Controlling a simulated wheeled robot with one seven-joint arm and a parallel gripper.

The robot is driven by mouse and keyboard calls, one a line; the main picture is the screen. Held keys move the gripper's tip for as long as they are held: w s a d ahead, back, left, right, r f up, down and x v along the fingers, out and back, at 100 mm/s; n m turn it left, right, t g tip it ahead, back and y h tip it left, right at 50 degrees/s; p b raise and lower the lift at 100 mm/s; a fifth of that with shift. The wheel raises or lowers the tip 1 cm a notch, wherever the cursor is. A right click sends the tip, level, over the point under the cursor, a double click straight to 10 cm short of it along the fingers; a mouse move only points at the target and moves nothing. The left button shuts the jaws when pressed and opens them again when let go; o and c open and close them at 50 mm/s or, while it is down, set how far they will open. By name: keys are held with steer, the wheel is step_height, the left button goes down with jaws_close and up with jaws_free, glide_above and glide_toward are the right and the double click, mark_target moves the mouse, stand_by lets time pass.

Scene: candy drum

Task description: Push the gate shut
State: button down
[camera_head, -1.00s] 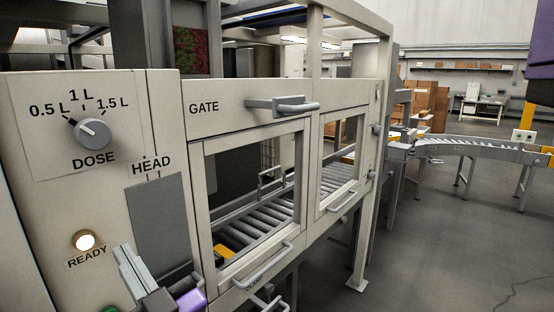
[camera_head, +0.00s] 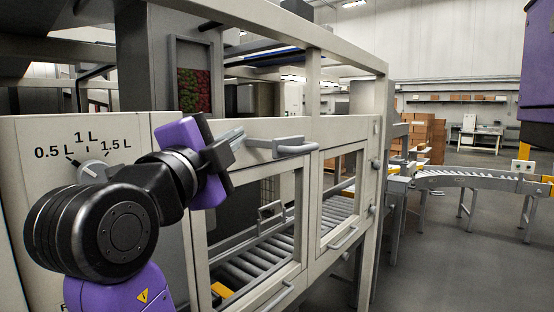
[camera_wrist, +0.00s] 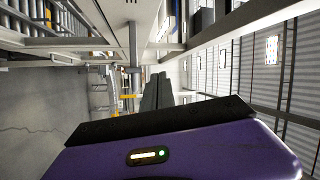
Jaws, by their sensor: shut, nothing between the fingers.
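The gate handle (camera_head: 297,148) is a pale grey bar on a bracket that stands out from the cream front panel (camera_head: 345,128), above the windows, in the head view. My gripper (camera_head: 236,135) is shut and empty. Its grey fingers point right along the panel, just left of the handle's bracket. They look close to it, but I cannot tell whether they touch. My wrist covers the GATE label. In the wrist view, my shut fingers (camera_wrist: 157,90) stick out past the purple gripper body. The gate plate itself is not visible behind the panel.
The dose knob (camera_head: 93,171) is partly behind my arm. Below are framed windows with lower handles (camera_head: 343,238) and a roller conveyor (camera_head: 262,258) inside. A frame post (camera_head: 378,200) stands at the right. Open floor (camera_head: 440,275) and a curved conveyor (camera_head: 465,180) lie beyond.

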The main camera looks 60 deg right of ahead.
steer(key=s+f+m+g, duration=0.1)
steer(key=f+m+g+y, duration=0.1)
steer(key=f+m, duration=0.1)
steer(key=s+d+f+m+g, duration=0.1)
steer(key=f, duration=0.1)
steer(key=shift+s+m+y, duration=0.3)
steer(key=shift+s+m, duration=0.05)
steer(key=shift+m, duration=0.05)
steer(key=d+p, duration=0.3)
steer(key=d, duration=0.6)
steer(key=shift+w+d+p, duration=0.4)
steer(key=shift+w, duration=0.05)
steer(key=shift+w, duration=0.1)
